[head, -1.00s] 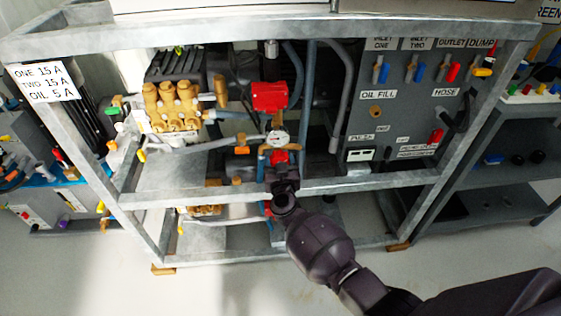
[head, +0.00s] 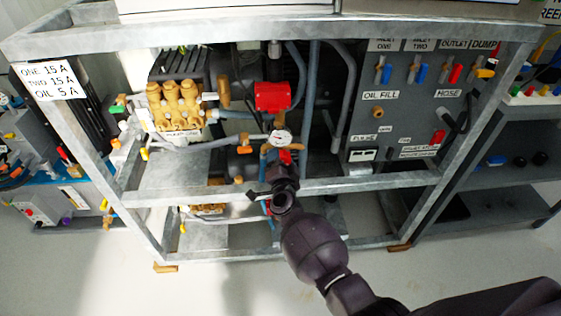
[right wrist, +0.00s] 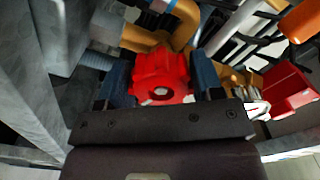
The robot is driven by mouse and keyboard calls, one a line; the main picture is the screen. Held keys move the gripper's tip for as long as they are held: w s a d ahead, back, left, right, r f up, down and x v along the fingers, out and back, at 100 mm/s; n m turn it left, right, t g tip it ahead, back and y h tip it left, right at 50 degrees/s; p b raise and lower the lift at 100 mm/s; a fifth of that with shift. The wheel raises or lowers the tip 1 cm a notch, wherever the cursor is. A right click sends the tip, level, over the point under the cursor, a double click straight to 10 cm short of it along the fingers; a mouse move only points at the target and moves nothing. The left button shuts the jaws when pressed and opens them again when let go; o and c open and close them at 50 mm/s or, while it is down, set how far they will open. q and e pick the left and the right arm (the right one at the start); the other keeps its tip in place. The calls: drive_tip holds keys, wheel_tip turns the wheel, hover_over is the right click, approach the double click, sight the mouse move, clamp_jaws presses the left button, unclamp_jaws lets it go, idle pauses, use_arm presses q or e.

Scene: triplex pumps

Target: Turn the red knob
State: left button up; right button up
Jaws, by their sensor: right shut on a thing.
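In the head view the red knob (head: 285,156) shows just below a round gauge, partly hidden by my right gripper (head: 284,168). My right arm reaches up to it from the lower right. My left gripper is not in view.
The metal frame's front rail (head: 370,184) runs just below the knob. A red box (head: 272,97) and the white gauge (head: 281,138) sit above it. Brass pump heads (head: 175,103) are to the left, a grey control panel (head: 400,105) to the right.

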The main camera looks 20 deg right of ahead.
drive_tip(key=m, duration=0.2)
drive_tip(key=shift+f+m, duration=0.1)
drive_tip(key=shift+m, duration=0.3)
drive_tip(key=shift+a+m+b, duration=0.1)
drive_tip(key=shift+m+b, duration=0.25)
drive_tip(key=shift+m, duration=1.15)
drive_tip(key=o, duration=0.9)
drive_tip(key=shift+r, duration=0.2)
drive_tip(key=shift+s, duration=0.1)
